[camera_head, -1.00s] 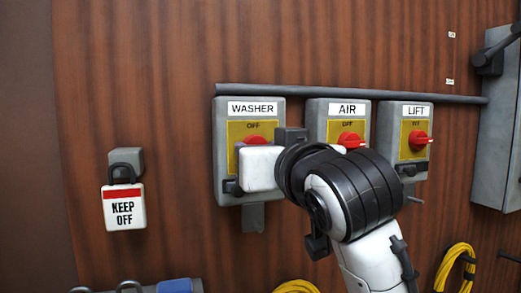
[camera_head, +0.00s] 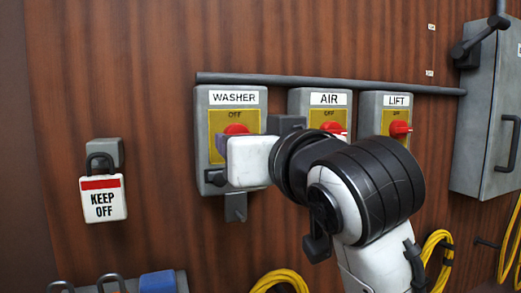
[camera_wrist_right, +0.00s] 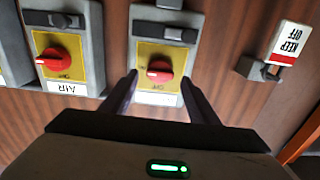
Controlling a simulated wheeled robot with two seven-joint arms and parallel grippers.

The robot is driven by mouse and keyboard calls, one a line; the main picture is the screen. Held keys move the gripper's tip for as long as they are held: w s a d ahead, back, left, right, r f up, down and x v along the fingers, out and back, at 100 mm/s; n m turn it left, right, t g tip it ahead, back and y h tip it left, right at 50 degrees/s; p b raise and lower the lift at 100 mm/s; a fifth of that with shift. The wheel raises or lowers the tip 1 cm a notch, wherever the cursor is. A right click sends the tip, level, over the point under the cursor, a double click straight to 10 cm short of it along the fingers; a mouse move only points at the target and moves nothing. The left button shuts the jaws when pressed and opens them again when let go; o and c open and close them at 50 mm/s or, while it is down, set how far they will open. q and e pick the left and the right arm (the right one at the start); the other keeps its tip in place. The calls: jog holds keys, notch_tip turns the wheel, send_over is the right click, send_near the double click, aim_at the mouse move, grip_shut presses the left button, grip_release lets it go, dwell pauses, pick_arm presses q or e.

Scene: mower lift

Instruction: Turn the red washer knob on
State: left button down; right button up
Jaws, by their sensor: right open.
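The red washer knob (camera_head: 236,129) sits on the yellow plate of the grey WASHER box (camera_head: 207,97), below the word OFF. In the head view my right gripper (camera_head: 222,148) is in front of this box and hides the knob's lower part. In the right wrist view, which is upside down, the washer knob (camera_wrist_right: 160,70) shows between the two open fingers of my right gripper (camera_wrist_right: 158,80). I see a gap on both sides of the knob; whether the fingertips reach its depth is unclear. My left gripper is out of view.
The AIR box (camera_head: 330,99) and LIFT box (camera_head: 397,101) stand close on the right. A conduit (camera_head: 335,84) runs above them. A KEEP OFF padlock (camera_head: 103,199) hangs at the left. Yellow hoses (camera_head: 280,280) hang below, and a grey cabinet (camera_head: 487,130) is at the right.

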jog(key=v, duration=0.6)
jog(key=shift+s+b, duration=0.35)
jog(key=shift+d, duration=0.1)
jog(key=w+d+f+m+g+h, duration=0.1)
jog(key=d+f+g+h, duration=0.2)
jog(key=f, duration=1.3)
jog(key=w+d+f+m+g, duration=0.1)
jog(key=d+f+g, duration=0.35)
jog(key=f, duration=1.15)
jog(key=s+d+f+g+h, duration=0.1)
jog(key=s+d+f+g, duration=0.35)
jog(key=s+f, duration=0.85)
jog(key=s+d+f+g+h, duration=0.1)
jog(key=s+d+f+g, duration=0.1)
jog(key=s+d+f, duration=0.8)
jog(key=w+a+f+t+y, duration=0.1)
jog(key=a+f+t, duration=0.4)
jog(key=f, duration=1)
jog(key=shift+w+a+n+y, duration=0.3)
jog(key=shift+w+a+y, duration=0.15)
jog(key=shift+a, duration=1.25)
